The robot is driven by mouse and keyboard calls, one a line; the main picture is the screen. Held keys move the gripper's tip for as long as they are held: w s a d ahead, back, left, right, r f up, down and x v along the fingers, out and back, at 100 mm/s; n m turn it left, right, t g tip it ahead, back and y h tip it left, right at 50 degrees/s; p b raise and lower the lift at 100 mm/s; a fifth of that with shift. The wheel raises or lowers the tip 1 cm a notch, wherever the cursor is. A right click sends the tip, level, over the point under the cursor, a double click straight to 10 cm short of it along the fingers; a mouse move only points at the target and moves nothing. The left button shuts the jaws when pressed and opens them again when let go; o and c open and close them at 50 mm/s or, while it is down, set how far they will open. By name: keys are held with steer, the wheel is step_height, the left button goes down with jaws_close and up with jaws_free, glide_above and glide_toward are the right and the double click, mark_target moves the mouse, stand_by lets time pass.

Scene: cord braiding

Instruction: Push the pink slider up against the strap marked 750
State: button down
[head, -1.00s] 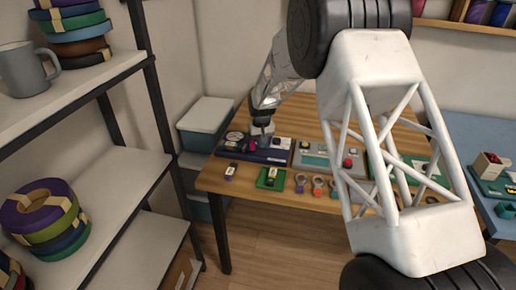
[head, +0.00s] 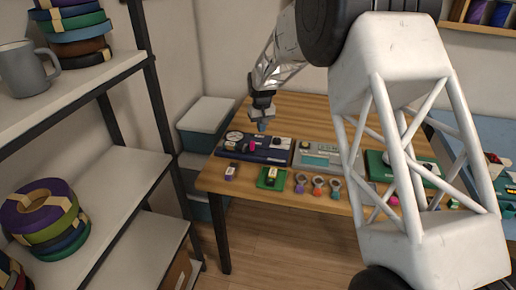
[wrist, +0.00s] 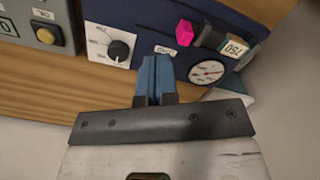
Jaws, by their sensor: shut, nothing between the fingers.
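The pink slider (wrist: 184,33) stands out from the navy panel (wrist: 152,22), and it also shows in the head view (head: 252,146). The strap marked 750 (wrist: 235,48) is to its right in the wrist view. A dark piece (wrist: 212,40) lies between the pink part and the 750 label; I cannot tell whether slider and strap touch. My gripper (wrist: 153,75) is shut and empty, its blue fingers together. It is apart from the slider, and in the head view it hangs above the rear of the navy panel (head: 262,127).
A round gauge (wrist: 207,72) and a black dial (wrist: 118,50) sit on the same panel. A grey panel (head: 318,158) stands to its right in the head view. Small tagged pieces and rings (head: 301,183) line the table's front edge.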

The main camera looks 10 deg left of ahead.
step_height(320, 180, up, 3)
stand_by(0.4)
steer(key=shift+d+r, duration=0.1)
steer(key=s+d+r+m+t, duration=0.1)
steer(key=s+d+r+m, duration=0.1)
steer(key=s+d+r, duration=0.85)
steer(key=s+d+r+m, duration=0.1)
steer(key=s+d+r, duration=0.6)
steer(key=s+d, duration=0.5)
steer(key=s+d+f+m, duration=0.1)
steer(key=s+d, duration=0.4)
steer(key=s, duration=0.5)
steer(key=s+d+m+t, duration=0.1)
steer(key=s+d, duration=0.4)
steer(key=s, duration=0.5)
steer(key=s+d+f+m, duration=0.1)
steer(key=s+d, duration=0.5)
steer(key=s, duration=0.5)
steer(key=shift+f+t, duration=0.3)
steer(key=shift+f, duration=0.05)
